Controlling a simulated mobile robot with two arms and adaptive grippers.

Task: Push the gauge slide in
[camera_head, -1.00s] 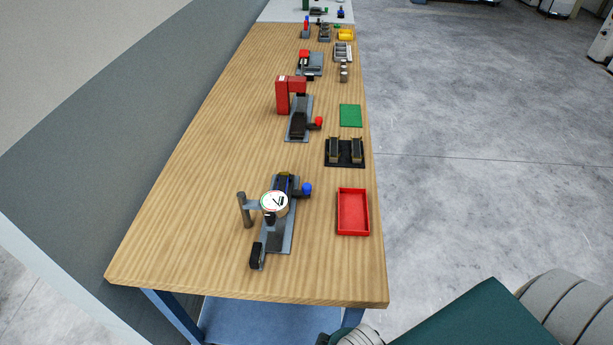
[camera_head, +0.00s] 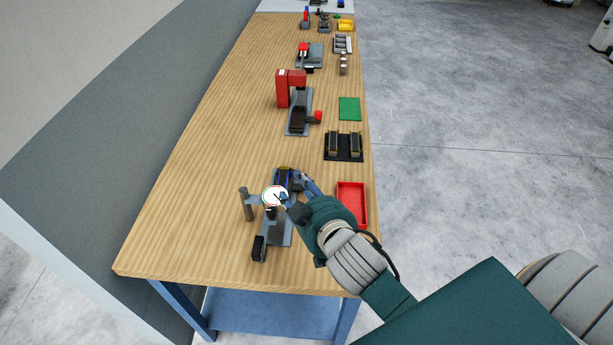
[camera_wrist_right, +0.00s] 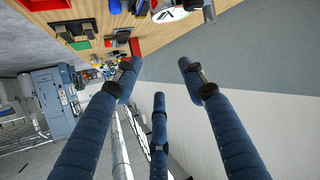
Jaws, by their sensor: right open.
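The gauge fixture stands near the table's front: a grey base plate (camera_head: 279,233), a post (camera_head: 247,206) and a round white dial (camera_head: 273,196). The dark slide (camera_head: 284,177) lies on the plate's far part, behind the dial. Its blue knob, on the slide's right side, is hidden behind my right gripper (camera_head: 299,193) in the head view. That gripper is open, with its fingers over the right side of the fixture; I cannot tell whether they touch it. The wrist view shows the spread, empty fingers (camera_wrist_right: 158,75) and the dial (camera_wrist_right: 172,14) at the top edge. My left gripper is not in view.
A red tray (camera_head: 353,190) lies close to the right of my gripper. The table's left part is bare.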

